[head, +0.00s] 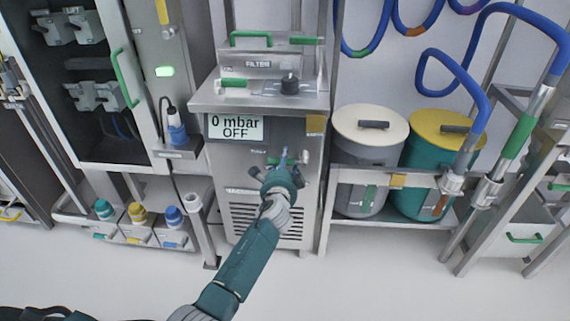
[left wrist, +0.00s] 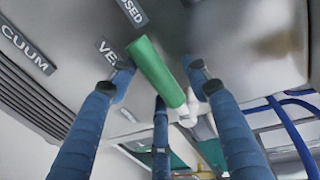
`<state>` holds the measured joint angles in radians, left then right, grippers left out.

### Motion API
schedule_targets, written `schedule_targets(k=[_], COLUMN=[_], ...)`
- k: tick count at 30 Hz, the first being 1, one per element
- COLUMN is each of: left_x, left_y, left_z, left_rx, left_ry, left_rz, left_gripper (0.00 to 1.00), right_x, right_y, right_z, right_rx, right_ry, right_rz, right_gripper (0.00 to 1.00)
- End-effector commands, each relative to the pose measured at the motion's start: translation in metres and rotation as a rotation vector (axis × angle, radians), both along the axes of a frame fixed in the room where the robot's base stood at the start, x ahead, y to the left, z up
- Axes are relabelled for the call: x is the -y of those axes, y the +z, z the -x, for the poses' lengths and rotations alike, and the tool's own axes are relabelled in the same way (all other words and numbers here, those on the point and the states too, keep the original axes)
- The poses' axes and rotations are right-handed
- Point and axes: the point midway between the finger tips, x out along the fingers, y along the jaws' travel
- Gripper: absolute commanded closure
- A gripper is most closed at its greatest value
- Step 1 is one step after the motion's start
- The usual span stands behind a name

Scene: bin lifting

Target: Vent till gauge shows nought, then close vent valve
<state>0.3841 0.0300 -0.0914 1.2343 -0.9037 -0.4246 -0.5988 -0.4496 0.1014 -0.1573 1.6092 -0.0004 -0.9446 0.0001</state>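The gauge display (head: 235,127) on the cabinet front reads "0 mbar OFF". My left gripper (head: 283,167) is in front of the steel cabinet, below and right of the display, and hides most of the vent valve there. In the left wrist view, the green valve handle (left wrist: 155,68) lies slanted between the spread blue fingers of the gripper (left wrist: 162,82). The fingers look apart from each other, with the handle between them; whether a finger touches it I cannot tell. Labels ending "OSED" and starting "VE" show beside the handle. My right gripper is not in view.
A filter unit (head: 262,63) with green handles sits on top of the cabinet. Two lidded bins, grey (head: 367,160) and teal (head: 420,165), stand on a rack at the right, with blue hoses above. Bottles (head: 138,213) stand at the left. The floor in front is clear.

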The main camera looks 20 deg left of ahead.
Motion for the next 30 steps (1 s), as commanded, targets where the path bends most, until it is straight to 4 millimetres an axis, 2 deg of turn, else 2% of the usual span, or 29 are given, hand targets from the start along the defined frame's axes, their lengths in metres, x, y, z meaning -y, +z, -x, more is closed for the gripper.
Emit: schedule_targets(k=[7, 11, 24, 30], left_x=[0.001, 0.003, 0.025, 0.031], left_y=[0.0, 0.001, 0.017, 0.022], left_z=[0.002, 0.011, 0.087, 0.109], left_rx=[0.0, 0.001, 0.001, 0.001], left_ry=[0.0, 0.001, -0.001, -0.001], left_rz=[0.005, 0.005, 0.005, 0.002], left_gripper=[0.53, 0.53, 0.53, 0.53], right_x=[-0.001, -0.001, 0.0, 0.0], right_y=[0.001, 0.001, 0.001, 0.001], right_z=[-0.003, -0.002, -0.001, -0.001], right_rx=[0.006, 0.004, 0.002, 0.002], right_ry=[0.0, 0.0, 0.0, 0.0], right_rz=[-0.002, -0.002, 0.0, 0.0], right_gripper=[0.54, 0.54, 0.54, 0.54])
